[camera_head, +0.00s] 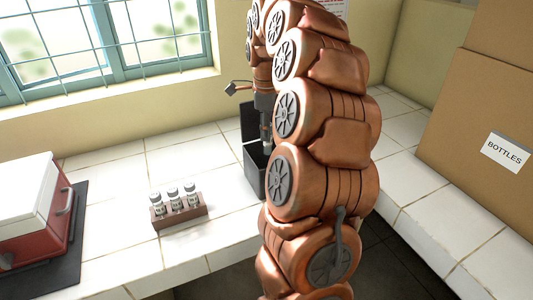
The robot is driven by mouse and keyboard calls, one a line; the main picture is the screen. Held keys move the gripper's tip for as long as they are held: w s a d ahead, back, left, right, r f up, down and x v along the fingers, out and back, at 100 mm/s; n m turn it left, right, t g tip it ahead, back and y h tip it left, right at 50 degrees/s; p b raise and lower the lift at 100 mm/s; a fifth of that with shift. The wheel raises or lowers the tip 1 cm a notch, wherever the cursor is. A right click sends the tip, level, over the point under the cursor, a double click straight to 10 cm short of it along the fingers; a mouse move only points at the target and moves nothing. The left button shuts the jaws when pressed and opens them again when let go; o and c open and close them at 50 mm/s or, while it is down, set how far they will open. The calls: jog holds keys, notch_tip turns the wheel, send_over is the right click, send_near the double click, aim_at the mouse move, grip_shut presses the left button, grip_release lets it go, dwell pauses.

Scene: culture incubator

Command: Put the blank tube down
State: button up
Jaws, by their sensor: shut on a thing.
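My gripper (266,122) points down over the back of the tiled counter, partly hidden by my copper-coloured arm. It is shut on a slim greyish tube (267,147), which hangs roughly upright below the fingers. The tube is small in the picture, and I cannot read any label on it. It is just above or in front of an open dark box (252,172); I cannot tell whether it touches the box. My arm hides the box's right side.
A brown rack (181,217) holding three capped, labelled vials (174,198) stands left of the dark box. A red and white cooler (30,205) sits on a dark mat at far left. A carton marked BOTTLES (470,110) is at right. White tiles between rack and cooler are clear.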

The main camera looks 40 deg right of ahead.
aim_at(267, 147)
notch_tip(267, 147, down, 7)
jog(key=shift+s+f+p, duration=0.1)
jog(key=shift+p, duration=0.75)
jog(key=shift+f, duration=0.25)
jog(key=shift+f+b, duration=0.6)
jog(key=shift+b, duration=0.25)
jog(key=o, duration=1)
jog(key=shift+c, duration=0.2)
jog(key=shift+r, duration=0.15)
jog(key=shift+r+p, duration=0.75)
jog(key=shift+p, duration=0.4)
jog(key=shift+d+r+b, duration=0.1)
jog(key=shift+r+b, duration=0.2)
jog(key=shift+b, duration=0.3)
jog(key=shift+r+b, duration=1.15)
jog(key=shift+r, duration=4.3)
jog(key=shift+a, duration=0.2)
